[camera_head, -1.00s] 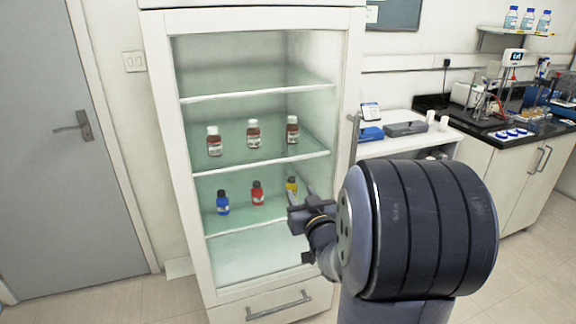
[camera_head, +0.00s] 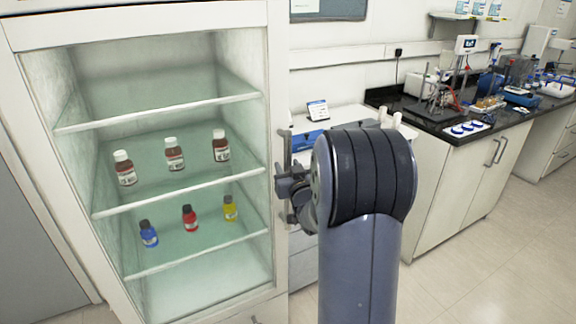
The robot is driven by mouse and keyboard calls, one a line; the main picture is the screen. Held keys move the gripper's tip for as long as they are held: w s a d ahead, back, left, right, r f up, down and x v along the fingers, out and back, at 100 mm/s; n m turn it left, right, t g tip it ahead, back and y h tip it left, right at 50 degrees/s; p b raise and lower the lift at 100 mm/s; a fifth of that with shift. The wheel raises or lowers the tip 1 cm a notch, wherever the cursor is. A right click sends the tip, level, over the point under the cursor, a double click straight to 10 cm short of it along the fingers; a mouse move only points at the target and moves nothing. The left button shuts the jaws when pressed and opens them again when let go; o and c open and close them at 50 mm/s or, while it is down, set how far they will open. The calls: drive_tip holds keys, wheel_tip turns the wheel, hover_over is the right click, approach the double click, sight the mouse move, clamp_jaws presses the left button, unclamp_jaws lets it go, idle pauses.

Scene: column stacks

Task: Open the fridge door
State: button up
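The white fridge (camera_head: 140,31) stands at the left, with a greenish see-through front. Its door looks shut, though the clear pane makes this hard to tell. A grey upright handle (camera_head: 285,148) is on the right side of the door frame. My gripper (camera_head: 284,184) is at the lower part of this handle, beside or around it; I cannot tell which, nor whether they touch. The fingers are small and dark here, and their gap is not clear. My wrist hides what lies just right of the gripper.
Behind the clear front, brown bottles (camera_head: 175,155) stand on the middle shelf and blue, red and yellow bottles (camera_head: 189,218) lower down. A bench (camera_head: 445,170) with lab equipment stands at the right. The floor (camera_head: 490,260) at the front right is clear.

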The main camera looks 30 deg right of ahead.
drive_tip(key=shift+w, duration=0.25)
clamp_jaws()
idle(0.3)
